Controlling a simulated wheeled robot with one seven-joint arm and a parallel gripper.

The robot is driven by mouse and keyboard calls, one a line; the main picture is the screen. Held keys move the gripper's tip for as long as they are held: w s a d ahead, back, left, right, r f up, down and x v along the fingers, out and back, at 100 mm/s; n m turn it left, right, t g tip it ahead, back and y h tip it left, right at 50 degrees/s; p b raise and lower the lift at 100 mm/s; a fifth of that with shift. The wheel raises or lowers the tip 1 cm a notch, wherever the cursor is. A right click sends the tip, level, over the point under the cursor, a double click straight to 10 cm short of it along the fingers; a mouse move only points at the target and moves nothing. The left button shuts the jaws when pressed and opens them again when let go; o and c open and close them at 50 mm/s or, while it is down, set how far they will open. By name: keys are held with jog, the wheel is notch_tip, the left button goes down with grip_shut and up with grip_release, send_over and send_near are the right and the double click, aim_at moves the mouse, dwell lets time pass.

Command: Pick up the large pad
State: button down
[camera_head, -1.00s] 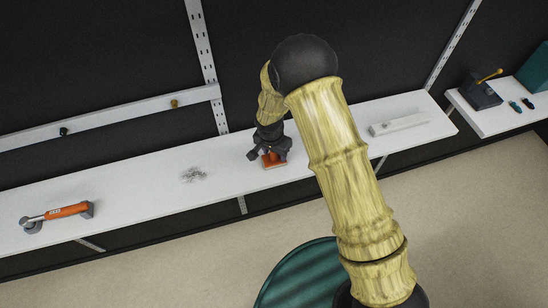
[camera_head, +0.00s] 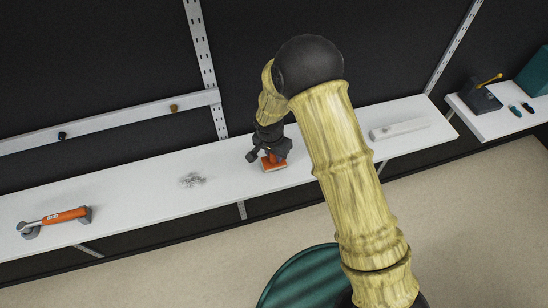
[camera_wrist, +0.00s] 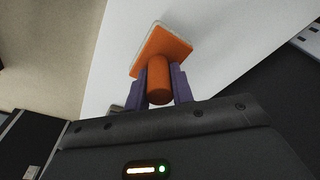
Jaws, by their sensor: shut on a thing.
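The large pad (camera_head: 272,164) is a flat orange plate with a pale layer under it and an orange round handle. In the wrist view the pad (camera_wrist: 165,44) shows beyond my fingers, its handle pointing back toward me. My gripper (camera_head: 268,153) is at the pad on the white shelf. In the wrist view the two purple fingers of my gripper (camera_wrist: 160,86) are shut on the handle, one on each side. The pad appears slightly tilted over the shelf, with a pale edge showing. I cannot tell clearly whether its underside touches the shelf.
On the white shelf (camera_head: 130,192) lie an orange-handled tool (camera_head: 62,216) at left, a small grey heap (camera_head: 192,180) left of the pad, and a long white block (camera_head: 399,128) at right. A side shelf (camera_head: 522,120) holds a dark box (camera_head: 481,97).

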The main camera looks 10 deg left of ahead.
notch_tip(320, 180, up, 8)
jog(key=b, duration=0.2)
jog(key=shift+r+b, duration=0.25)
jog(key=shift+b, duration=0.15)
